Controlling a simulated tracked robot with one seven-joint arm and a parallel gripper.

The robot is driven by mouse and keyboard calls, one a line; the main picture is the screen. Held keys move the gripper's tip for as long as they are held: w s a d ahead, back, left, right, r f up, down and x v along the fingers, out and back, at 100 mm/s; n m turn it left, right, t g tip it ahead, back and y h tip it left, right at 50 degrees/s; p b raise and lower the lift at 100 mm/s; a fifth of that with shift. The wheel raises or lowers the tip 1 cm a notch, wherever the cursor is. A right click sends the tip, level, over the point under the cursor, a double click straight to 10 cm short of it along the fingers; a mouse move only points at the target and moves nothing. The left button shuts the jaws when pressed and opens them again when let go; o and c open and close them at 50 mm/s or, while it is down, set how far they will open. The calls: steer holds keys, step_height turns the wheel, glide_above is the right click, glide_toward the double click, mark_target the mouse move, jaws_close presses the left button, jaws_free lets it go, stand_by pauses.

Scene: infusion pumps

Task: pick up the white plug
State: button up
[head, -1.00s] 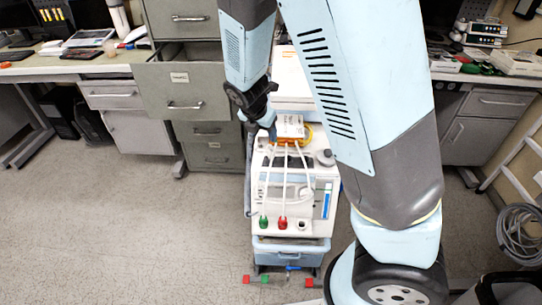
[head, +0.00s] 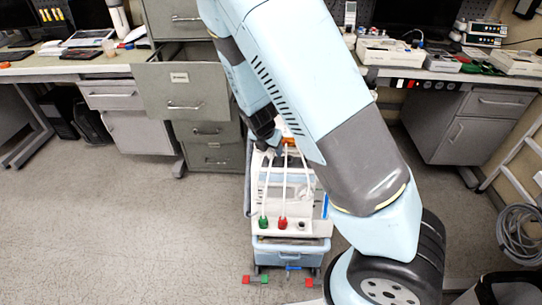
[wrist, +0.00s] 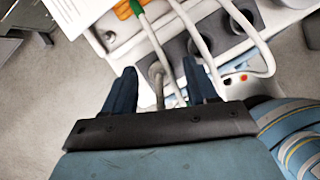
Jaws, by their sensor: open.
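I cannot clearly make out the white plug. In the wrist view, a white rounded piece with red and orange spots (wrist: 258,60) lies to the right of the fingers; I cannot tell whether it is a plug. My gripper (wrist: 160,78) is open over the pump cart's top, with a thin greyish tube (wrist: 157,80) showing between its fingers. In the head view, my gripper (head: 266,138) is small and dark at the back of the cart, its fingertips partly hidden.
The cart (head: 290,247) has a blue lower bin and stands on open floor (head: 130,230). A grey drawer cabinet (head: 183,92) with an open drawer stands behind it. Benches with equipment (head: 395,50) line the back. A coiled cable (head: 522,235) hangs at right.

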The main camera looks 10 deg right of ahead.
steer(key=shift+x, duration=1.05)
steer(key=shift+c, duration=0.2)
steer(key=shift+r, duration=0.1)
jaws_close()
